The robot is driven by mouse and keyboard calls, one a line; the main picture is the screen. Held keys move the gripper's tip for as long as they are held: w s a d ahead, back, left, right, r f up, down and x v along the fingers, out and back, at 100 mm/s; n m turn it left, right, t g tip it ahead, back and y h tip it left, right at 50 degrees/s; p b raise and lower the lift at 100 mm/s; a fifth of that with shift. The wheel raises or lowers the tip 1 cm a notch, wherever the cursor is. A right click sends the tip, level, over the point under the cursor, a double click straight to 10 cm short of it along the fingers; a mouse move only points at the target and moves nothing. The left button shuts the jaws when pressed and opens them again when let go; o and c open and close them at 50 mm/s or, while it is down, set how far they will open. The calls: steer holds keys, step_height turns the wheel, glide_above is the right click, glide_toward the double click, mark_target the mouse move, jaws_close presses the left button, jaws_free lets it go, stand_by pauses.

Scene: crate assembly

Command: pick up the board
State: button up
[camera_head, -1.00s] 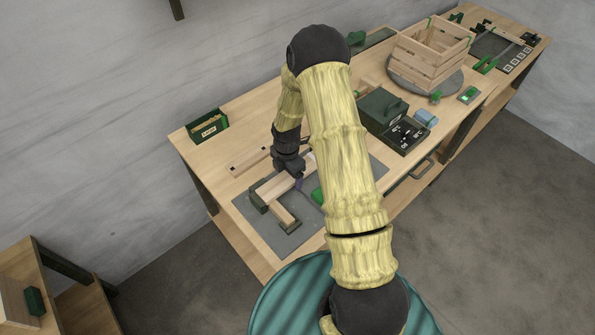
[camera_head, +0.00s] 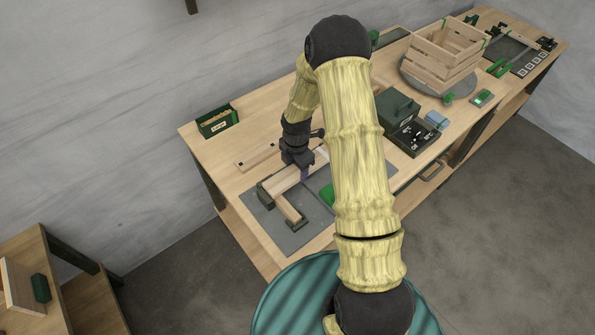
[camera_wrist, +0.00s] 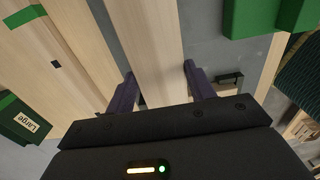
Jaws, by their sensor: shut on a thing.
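The board (camera_head: 284,180) is a pale wooden plank over the grey mat, with its near-left end at a dark green block (camera_head: 265,194). My gripper (camera_head: 300,172) is over the board, pointing down. In the wrist view the board (camera_wrist: 152,45) runs between the two purple fingertips of my gripper (camera_wrist: 162,88), which is shut on it. I cannot tell whether the board is lifted off its supports. A shorter wooden piece (camera_head: 289,209) lies at an angle below it. My arm hides part of the mat.
Another plank (camera_head: 256,157) lies on the table behind the mat (camera_head: 287,239). A bright green block (camera_head: 327,192) is right of the board. A green box (camera_head: 216,121) stands at the back left. A dark green case (camera_head: 396,107) and a slatted crate (camera_head: 440,58) stand farther right.

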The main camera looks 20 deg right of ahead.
mark_target(296, 170)
step_height(296, 170, up, 8)
steer(key=shift+w+r+b, duration=0.1)
steer(key=shift+b, duration=0.75)
